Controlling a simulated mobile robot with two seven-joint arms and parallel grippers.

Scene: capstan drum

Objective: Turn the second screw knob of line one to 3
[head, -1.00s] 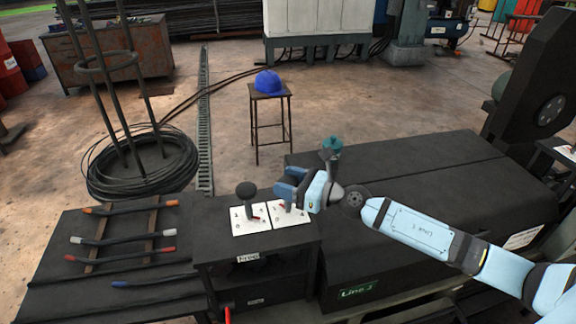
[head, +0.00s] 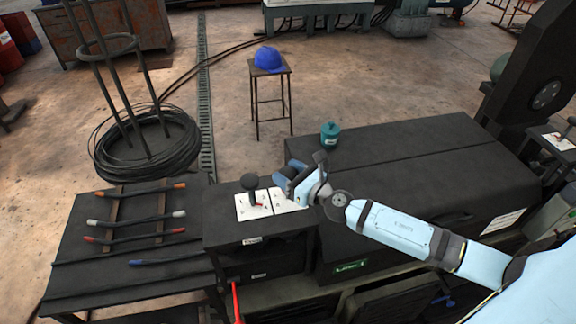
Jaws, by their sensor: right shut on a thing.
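Two white dial plates sit side by side on the dark control box above the Line 1 machine. The left plate (head: 240,212) carries the first screw knob (head: 249,182), black and round-topped, with a red pointer at its foot. The right plate (head: 292,207) is the second knob's. My right gripper (head: 285,178) reaches in from the right, just above this plate. It is shut on the second screw knob, which its fingers mostly hide. The scale marks are too small to read. My left gripper is out of view.
A teal canister (head: 330,135) stands on the black machine cover (head: 430,150) behind my right gripper. A dark bench (head: 75,255) with several coloured-tipped rods lies to the left. A red lever (head: 236,302) sticks up below the box. A stool (head: 271,72) holds a blue cap (head: 268,59).

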